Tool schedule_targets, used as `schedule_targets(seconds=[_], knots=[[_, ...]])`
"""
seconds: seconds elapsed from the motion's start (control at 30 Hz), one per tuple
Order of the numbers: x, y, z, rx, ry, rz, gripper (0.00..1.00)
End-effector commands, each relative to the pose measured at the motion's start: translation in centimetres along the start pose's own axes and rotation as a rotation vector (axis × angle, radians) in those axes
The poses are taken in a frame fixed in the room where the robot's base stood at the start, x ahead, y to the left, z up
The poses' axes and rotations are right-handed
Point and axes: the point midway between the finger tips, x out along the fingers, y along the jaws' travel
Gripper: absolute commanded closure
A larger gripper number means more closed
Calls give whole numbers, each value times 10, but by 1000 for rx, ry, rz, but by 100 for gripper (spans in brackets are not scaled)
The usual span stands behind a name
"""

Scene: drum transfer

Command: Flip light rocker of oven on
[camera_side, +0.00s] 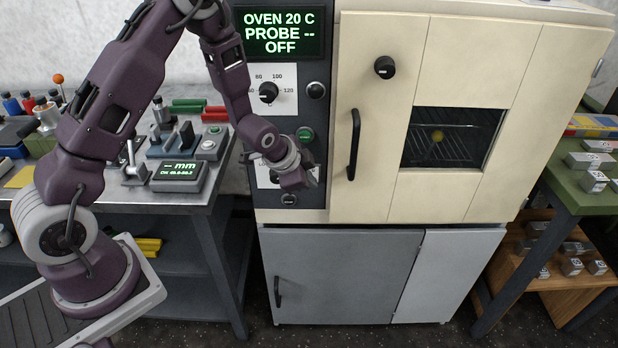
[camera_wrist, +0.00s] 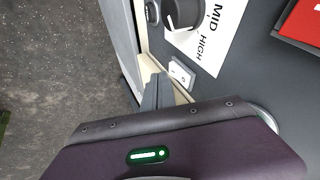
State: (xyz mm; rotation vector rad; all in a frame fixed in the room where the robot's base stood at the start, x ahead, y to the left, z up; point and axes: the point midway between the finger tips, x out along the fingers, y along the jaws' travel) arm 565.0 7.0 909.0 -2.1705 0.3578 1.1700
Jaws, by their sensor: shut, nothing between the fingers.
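The cream oven (camera_side: 380,180) stands in the middle of the side view with its door closed. Its dark control panel (camera_side: 325,75) is on the left. In the wrist view a small white rocker (camera_wrist: 182,74) sits on the panel, below a black knob labelled MID and HIGH. Its label and its tilt are too small to read. My gripper (camera_side: 312,180) is at the lower part of the panel and covers part of it. In the wrist view its fingers (camera_wrist: 158,78) are shut and empty, just left of the rocker. I cannot tell whether they touch the panel.
The black door handle (camera_side: 354,145) stands out right of my gripper. The green display (camera_side: 281,32) reads OVEN 20 C, PROBE --, OFF. A steel bench (camera_side: 150,195) with gauges is on the left. A green table (camera_side: 575,200) with metal blocks is on the right.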

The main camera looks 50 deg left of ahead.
Motion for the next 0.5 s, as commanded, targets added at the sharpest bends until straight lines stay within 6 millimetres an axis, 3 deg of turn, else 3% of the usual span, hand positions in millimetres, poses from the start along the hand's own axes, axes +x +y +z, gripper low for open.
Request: schedule_targets(seconds=[0.5], knots=[[9, -12, 2, 1, -1, 0, 100]])
